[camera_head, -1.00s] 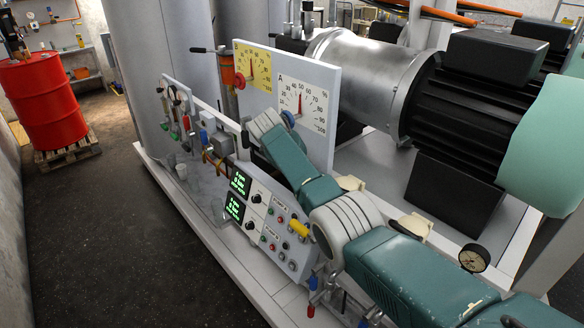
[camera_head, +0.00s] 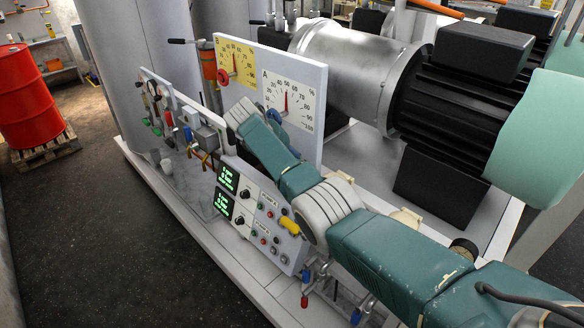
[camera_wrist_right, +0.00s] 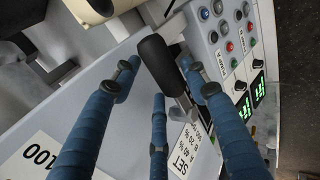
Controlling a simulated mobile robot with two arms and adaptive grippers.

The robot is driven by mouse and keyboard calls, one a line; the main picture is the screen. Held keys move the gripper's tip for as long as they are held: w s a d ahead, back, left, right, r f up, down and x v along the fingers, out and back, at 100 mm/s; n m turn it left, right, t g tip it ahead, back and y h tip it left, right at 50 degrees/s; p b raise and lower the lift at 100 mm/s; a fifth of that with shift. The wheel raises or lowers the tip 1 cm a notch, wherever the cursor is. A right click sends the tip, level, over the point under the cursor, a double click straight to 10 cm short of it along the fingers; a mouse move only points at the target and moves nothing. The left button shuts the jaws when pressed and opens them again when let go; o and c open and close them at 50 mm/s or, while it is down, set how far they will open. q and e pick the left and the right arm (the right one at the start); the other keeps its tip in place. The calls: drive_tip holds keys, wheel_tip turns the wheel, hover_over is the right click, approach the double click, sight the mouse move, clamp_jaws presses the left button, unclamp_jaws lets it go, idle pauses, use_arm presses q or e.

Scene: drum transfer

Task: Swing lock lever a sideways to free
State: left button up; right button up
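In the right wrist view a lever with a black grip (camera_wrist_right: 160,64) and a metal shank stands between the blue fingers of my right gripper (camera_wrist_right: 165,75). It looks like lock lever a, but no name shows on it. The fingers are spread around it, and I see no clear contact. In the head view my right arm reaches from the lower right to dial A (camera_head: 291,104), its wrist (camera_head: 240,112) in front of the board. Dial A's needle points about straight up. My left gripper is not in view.
A control panel (camera_head: 262,215) with green displays and buttons stands beside my right arm. Dial B (camera_head: 236,63) is left of dial A. A "SET" label (camera_wrist_right: 180,158) lies below the lever in the wrist view. A large motor (camera_head: 465,95) fills the right side.

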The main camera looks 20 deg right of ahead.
drive_tip(key=shift+s+f, duration=0.1)
drive_tip(key=shift+f, duration=0.05)
drive_tip(key=v, duration=1.2)
